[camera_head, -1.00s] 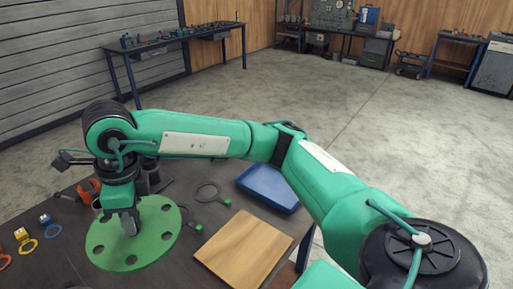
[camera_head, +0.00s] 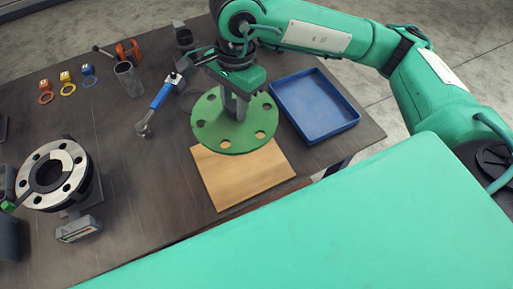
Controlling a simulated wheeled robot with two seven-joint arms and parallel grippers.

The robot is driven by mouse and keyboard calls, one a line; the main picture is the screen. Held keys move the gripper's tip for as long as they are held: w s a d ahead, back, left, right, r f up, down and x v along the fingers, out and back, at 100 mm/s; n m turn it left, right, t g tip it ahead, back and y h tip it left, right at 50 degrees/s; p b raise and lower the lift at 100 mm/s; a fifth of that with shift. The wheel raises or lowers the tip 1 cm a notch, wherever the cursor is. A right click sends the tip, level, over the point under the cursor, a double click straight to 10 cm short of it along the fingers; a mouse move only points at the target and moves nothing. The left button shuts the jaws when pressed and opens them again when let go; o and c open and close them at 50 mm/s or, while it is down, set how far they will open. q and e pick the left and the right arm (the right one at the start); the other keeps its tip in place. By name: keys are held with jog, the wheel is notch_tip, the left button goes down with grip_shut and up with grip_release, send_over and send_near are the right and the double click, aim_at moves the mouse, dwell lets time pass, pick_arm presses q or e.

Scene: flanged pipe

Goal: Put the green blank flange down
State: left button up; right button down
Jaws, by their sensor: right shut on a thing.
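The green blank flange (camera_head: 208,133) is a flat round disc with several holes near its rim. My right gripper (camera_head: 236,112) is shut on it at its middle, pointing down from above. The disc looks roughly level and covers the far part of the wooden board (camera_head: 245,182). I cannot tell how large a gap, if any, lies between disc and board. The flanged pipe (camera_head: 80,175), with a pale bolt-holed face, stands at the table's left. My left gripper is not in view.
A blue tray (camera_head: 345,122) lies right of the flange. A blue-handled wrench (camera_head: 160,97) and a grey cup (camera_head: 128,80) lie left of it. Small coloured rings and blocks sit at the far left. The dark table (camera_head: 130,180) is bare between pipe and board.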

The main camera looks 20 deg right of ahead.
jog(key=shift+d+f, duration=0.15)
jog(key=shift+f, duration=0.05)
notch_tip(320, 180, down, 15)
jog(key=p, duration=0.3)
jog(key=shift+r+p, duration=0.15)
jog(key=shift+p, duration=0.15)
jog(key=shift+f, duration=0.45)
notch_tip(320, 180, down, 3)
jog(key=shift+f+p, duration=0.1)
jog(key=shift+p, duration=0.45)
jog(key=shift+f, duration=0.4)
